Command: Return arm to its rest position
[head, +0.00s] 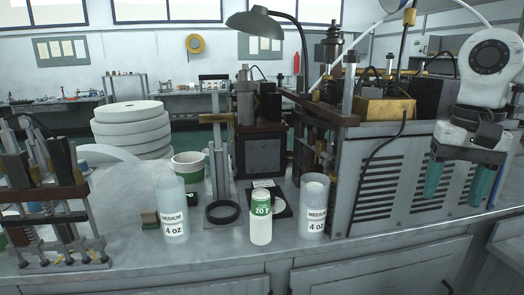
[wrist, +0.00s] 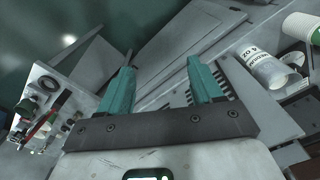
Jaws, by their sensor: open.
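My gripper (head: 460,185) hangs at the right of the head view, in front of the right end of the bench, its teal fingers pointing down. In the wrist view its two teal fingers (wrist: 163,88) stand well apart with nothing between them. It touches no object. On the bench, a stack of white and green paper cups (head: 261,228) stands upright between two clear cylinders. The left cylinder (head: 172,205) and the right cylinder (head: 314,210) carry "MEDIUM 4 oz" labels. One labelled cylinder (wrist: 264,68) and white cups (wrist: 300,28) show in the wrist view.
A grey vented machine (head: 375,185) fills the right of the bench. A press with a ring base (head: 222,212), a green-rimmed tub (head: 189,166), white rolls (head: 131,130) and a clamp fixture (head: 45,200) stand further left. A cluttered tray (wrist: 45,110) shows at left in the wrist view.

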